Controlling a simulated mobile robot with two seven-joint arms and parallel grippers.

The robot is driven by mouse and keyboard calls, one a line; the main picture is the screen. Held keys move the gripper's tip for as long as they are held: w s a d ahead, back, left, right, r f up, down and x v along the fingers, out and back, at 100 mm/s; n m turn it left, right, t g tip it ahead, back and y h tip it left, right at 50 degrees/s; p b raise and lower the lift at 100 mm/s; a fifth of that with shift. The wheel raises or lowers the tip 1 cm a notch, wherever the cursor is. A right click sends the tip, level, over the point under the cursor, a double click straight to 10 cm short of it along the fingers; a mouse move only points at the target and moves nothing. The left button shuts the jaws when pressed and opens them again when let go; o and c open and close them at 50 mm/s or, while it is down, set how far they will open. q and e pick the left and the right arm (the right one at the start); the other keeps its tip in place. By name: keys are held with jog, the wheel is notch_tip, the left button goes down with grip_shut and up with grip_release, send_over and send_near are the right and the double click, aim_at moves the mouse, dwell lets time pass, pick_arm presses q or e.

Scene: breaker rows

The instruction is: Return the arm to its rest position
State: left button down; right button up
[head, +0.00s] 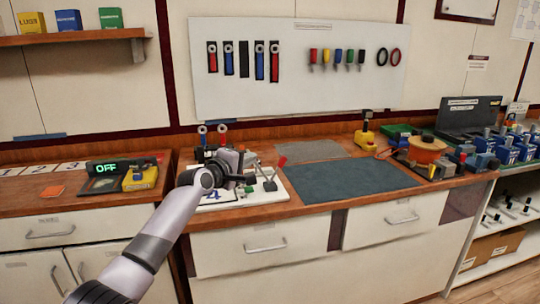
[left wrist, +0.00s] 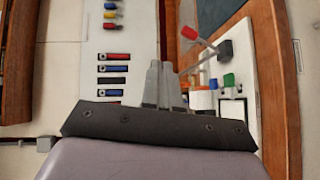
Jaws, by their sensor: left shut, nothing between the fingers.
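My left arm reaches up from the bottom left in the head view. My left gripper (head: 243,165) is over the white board (head: 262,192) on the bench, partly hidden by its own wrist. In the left wrist view the two grey fingers (left wrist: 163,84) are together with nothing between them. A lever with a red handle (head: 282,161) stands on the board beside the gripper, and the red handle (left wrist: 188,33) also shows beyond the fingers in the left wrist view. I cannot tell whether the fingers touch anything. My right gripper is out of view.
Two upright tools with red and blue handles (head: 222,134) stand behind the gripper. A box reading OFF (head: 104,168) and a yellow device (head: 140,177) are on the left. A dark mat (head: 355,181) lies clear on the right. A tool panel (head: 300,75) hangs behind.

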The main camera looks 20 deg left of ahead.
pick_arm(q)
jog(key=shift+f, duration=0.1)
jog(key=s+d+f+m+g, duration=0.2)
jog(key=s+f+m, duration=0.2)
jog(key=s+f, duration=0.65)
jog(key=s+d+f+m+g, duration=0.1)
jog(key=s+d+f+m, duration=0.45)
jog(key=f, duration=0.85)
jog(key=s+f+m+g+y, duration=0.1)
jog(key=s+f+m, duration=0.2)
jog(key=s, duration=1.1)
jog(key=s+a+f+m+g, duration=0.1)
jog(key=s+f+m, duration=0.2)
jog(key=s, duration=1.2)
notch_tip(320, 180, down, 4)
jog(key=shift+a+r+m+g+y, duration=0.25)
jog(key=shift+a+m+g+y, duration=0.05)
jog(key=shift+m+g+y, duration=0.1)
